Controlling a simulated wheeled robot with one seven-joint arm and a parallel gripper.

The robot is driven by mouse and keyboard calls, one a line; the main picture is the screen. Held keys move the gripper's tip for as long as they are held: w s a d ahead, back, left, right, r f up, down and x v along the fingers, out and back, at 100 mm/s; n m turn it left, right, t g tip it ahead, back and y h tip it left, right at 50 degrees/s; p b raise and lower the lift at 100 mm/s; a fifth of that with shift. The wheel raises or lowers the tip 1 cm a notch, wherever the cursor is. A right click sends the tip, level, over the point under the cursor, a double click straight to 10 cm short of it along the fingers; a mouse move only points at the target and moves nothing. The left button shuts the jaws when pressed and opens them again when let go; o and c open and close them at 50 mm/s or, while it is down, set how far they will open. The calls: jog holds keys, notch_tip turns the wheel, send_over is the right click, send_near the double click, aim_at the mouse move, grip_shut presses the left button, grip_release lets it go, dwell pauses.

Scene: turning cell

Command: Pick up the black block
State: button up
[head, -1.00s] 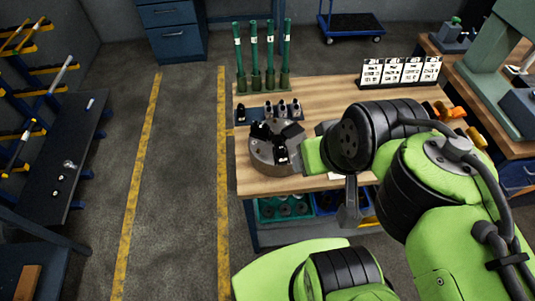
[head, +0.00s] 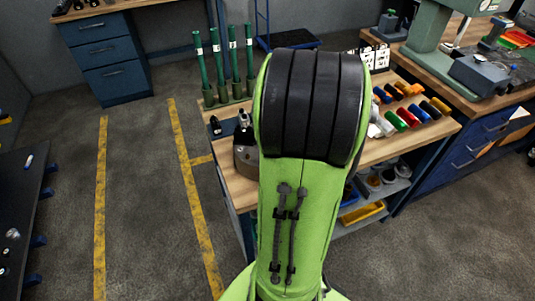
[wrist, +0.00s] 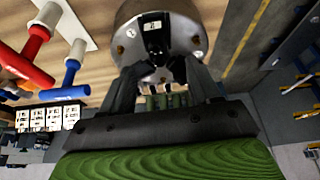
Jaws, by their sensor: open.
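In the wrist view a black block (wrist: 155,38) with a small white label sits on the round grey metal chuck (wrist: 190,32) at the top of the picture. My gripper (wrist: 162,78) is open, its two dark fingers apart and pointing toward the chuck. Nothing shows held between the fingers. The block lies ahead of the gap between the fingertips; I cannot tell whether either finger touches the chuck. In the head view my arm hides the gripper and most of the chuck (head: 246,160); I cannot make out the block surely there.
Green upright posts (head: 233,65) stand at the bench's back left. Small dark and metal parts (head: 215,125) sit in front of them. Coloured cylinders (head: 409,116) lie at the bench's right. In the wrist view red (wrist: 30,55) and blue handled parts (wrist: 72,65) lie left of the chuck.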

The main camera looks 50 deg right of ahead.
jog(key=shift+x, duration=1)
jog(key=x, duration=0.3)
jog(key=b+x, duration=0.1)
jog(key=x, duration=0.2)
jog(key=shift+s+d, duration=0.1)
jog(key=shift+s, duration=0.1)
jog(key=shift+c, duration=0.5)
jog(key=shift+r, duration=0.1)
grip_shut()
